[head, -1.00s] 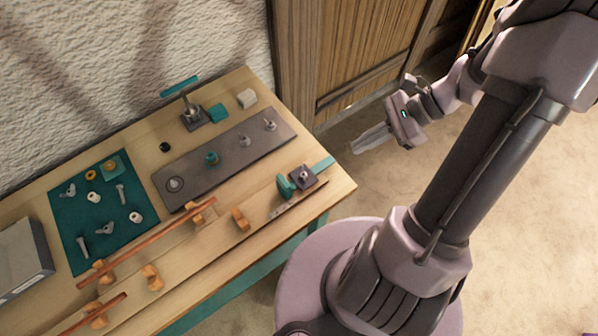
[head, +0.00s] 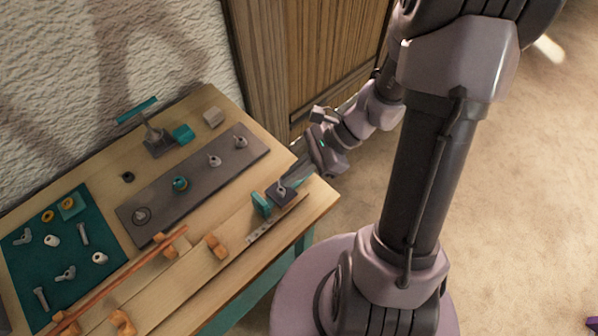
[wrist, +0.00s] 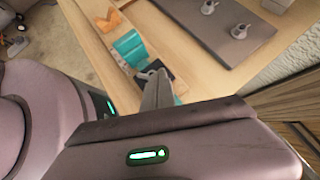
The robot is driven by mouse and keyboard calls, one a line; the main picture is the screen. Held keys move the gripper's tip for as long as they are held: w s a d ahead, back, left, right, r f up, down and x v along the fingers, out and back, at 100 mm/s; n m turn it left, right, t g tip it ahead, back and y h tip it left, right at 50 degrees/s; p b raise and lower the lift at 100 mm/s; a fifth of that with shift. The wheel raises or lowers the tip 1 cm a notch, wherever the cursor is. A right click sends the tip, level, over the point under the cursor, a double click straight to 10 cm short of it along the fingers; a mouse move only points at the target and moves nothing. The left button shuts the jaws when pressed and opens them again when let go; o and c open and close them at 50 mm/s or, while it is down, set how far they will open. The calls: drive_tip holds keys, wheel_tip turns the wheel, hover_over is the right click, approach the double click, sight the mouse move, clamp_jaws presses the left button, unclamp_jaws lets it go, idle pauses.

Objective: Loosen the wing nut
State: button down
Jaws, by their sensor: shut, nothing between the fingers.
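My gripper (head: 293,183) is shut and empty. Its fingertips are at a dark square block (head: 280,197) near the bench's front right corner. A small pale metal piece sits on top of this block; the fingers partly cover it, and I cannot tell whether they touch it or whether it is a wing nut. In the wrist view the shut fingers (wrist: 157,92) overlap the dark block (wrist: 168,72), beside a teal block (wrist: 130,48). Two winged metal pieces, a nearer one (head: 214,160) and a farther one (head: 240,142), stand on a grey plate (head: 160,208).
A teal mat (head: 25,275) at left carries several loose fasteners. A post with a teal bar (head: 137,110) stands at the back. An orange-brown lath (head: 125,268) rests in wooden holders along the front. A wooden cabinet (head: 300,60) stands behind the bench's right end.

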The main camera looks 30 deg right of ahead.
drive_tip(key=shift+a, duration=0.1)
drive_tip(key=shift+w+a+r+n+g+p, duration=0.1)
drive_tip(key=shift+w+a+n+g+p, duration=0.1)
drive_tip(key=shift+n+g+p, duration=0.25)
drive_tip(key=shift+w+a+r+n+g+p, duration=0.1)
drive_tip(key=shift+a+n+g+p, duration=0.15)
drive_tip(key=shift+n+p, duration=0.25)
drive_tip(key=n+g+p, duration=0.3)
drive_tip(key=n+p, duration=0.1)
drive_tip(key=shift+w+a, duration=0.3)
drive_tip(key=shift+w, duration=0.05)
drive_tip(key=shift+w+a+f+n+g+h+p, duration=0.15)
drive_tip(key=shift+n+g+h+p, duration=0.3)
drive_tip(key=shift+n+g+p, duration=0.35)
drive_tip(key=shift+w+a+f+n+g+h+p, duration=0.15)
drive_tip(key=shift+n+g+h+p, duration=0.35)
drive_tip(key=shift+n, duration=0.45)
drive_tip(key=shift+s, duration=0.1)
